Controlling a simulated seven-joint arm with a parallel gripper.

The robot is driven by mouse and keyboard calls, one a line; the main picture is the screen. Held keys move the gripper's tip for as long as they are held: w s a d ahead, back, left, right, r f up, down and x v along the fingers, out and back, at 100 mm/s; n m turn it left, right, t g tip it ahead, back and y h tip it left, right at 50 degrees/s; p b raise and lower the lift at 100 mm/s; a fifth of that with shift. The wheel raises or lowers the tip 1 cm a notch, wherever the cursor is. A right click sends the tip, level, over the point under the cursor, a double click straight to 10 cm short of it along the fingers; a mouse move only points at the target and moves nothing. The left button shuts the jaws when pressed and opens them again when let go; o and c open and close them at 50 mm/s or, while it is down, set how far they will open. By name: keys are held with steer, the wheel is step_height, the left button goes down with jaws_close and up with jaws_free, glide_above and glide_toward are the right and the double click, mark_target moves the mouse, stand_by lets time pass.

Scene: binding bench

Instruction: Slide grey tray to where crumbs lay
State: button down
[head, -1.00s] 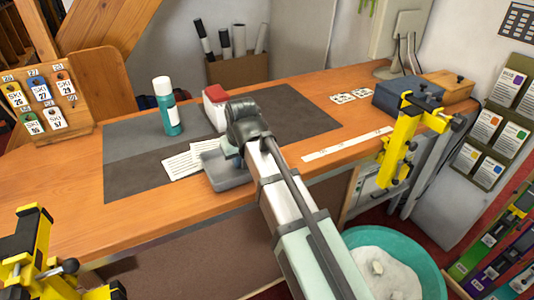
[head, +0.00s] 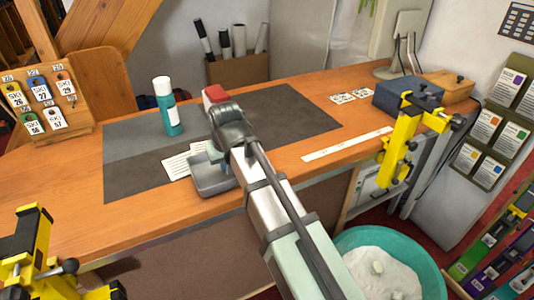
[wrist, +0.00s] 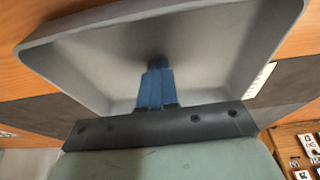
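The grey tray (head: 213,188) is a shallow square dish at the front edge of the dark mat, partly over the wood. It fills much of the wrist view (wrist: 230,40). My gripper (wrist: 155,78) reaches down inside the tray, its blue fingers close together with no gap showing. The fingers look shut on nothing, with the tips at or near the tray floor. In the head view my arm hides the fingertips and part of the tray. I see no crumbs on the visible bench.
White printed sheets (head: 177,165) lie against the tray's left side. A teal bottle (head: 168,108) and a red-lidded box (head: 214,94), partly behind my arm, stand farther back. A white ruler strip (head: 346,143) lies right. The mat's front left (head: 135,180) is clear.

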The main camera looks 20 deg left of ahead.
mark_target(204, 180)
steer(key=shift+s+a+f, duration=0.15)
steer(key=shift+s+a, duration=0.75)
steer(key=shift+s, duration=0.25)
steer(key=shift+s+a+f, duration=0.15)
steer(key=shift+s+a, duration=0.75)
steer(key=shift+s, duration=0.25)
steer(key=shift+s+a+f, duration=0.15)
steer(key=shift+s+a, duration=0.75)
steer(key=shift+s, duration=0.25)
steer(key=shift+w+d, duration=0.5)
steer(key=shift+w, duration=0.05)
steer(key=shift+w+r, duration=0.2)
steer(key=shift+r, duration=0.1)
steer(key=shift+w+a+r, duration=0.1)
steer(key=shift+a+r, duration=0.05)
steer(key=shift+r, duration=0.75)
steer(key=shift+a+r, duration=0.1)
steer(key=shift+r, duration=2.9)
